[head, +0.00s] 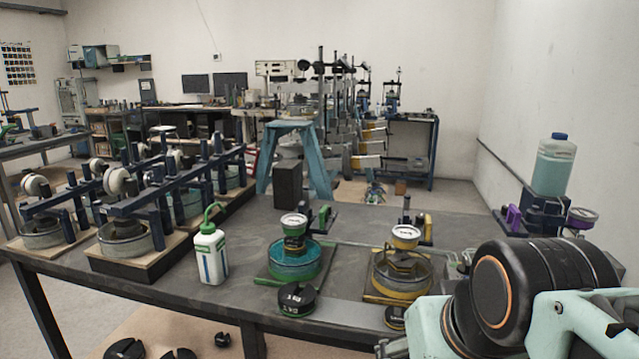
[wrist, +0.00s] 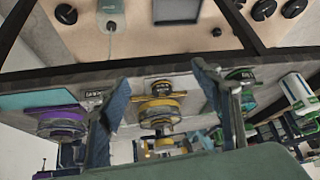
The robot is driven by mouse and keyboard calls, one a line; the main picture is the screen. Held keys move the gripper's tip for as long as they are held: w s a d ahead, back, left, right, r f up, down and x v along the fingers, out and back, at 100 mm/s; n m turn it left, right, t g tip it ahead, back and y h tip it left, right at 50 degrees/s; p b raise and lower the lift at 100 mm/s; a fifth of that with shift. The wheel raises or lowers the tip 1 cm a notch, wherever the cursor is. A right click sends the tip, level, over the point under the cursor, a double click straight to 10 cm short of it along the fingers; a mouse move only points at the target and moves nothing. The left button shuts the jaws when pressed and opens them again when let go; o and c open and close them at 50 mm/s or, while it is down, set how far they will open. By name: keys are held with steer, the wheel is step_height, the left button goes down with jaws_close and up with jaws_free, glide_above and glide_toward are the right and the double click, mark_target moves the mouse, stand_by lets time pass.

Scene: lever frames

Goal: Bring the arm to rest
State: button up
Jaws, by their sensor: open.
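My arm (head: 545,285) shows at the bottom right of the head view as a black joint with an orange ring and pale green links. It is folded close to the camera, in front of the table's right part. My gripper itself is outside the head view. In the wrist view my gripper (wrist: 160,75) is open, with its two dark blue fingers spread apart. Nothing is held between them. A yellow dial device (wrist: 160,110) shows beyond the gap, apart from the fingers; the wrist picture appears upside down.
The grey table (head: 400,220) carries a teal dial device (head: 294,262), a yellow one (head: 402,275), a black weight (head: 297,299) and a white squeeze bottle (head: 209,252). A clear bottle (head: 553,166) stands at the right. Black weights (head: 178,354) lie below the table's front edge.

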step_height(320, 180, up, 20)
steer(key=s+g+p, duration=0.1)
steer(key=s+p, duration=0.1)
steer(key=p, duration=2)
steer(key=shift+s, duration=0.25)
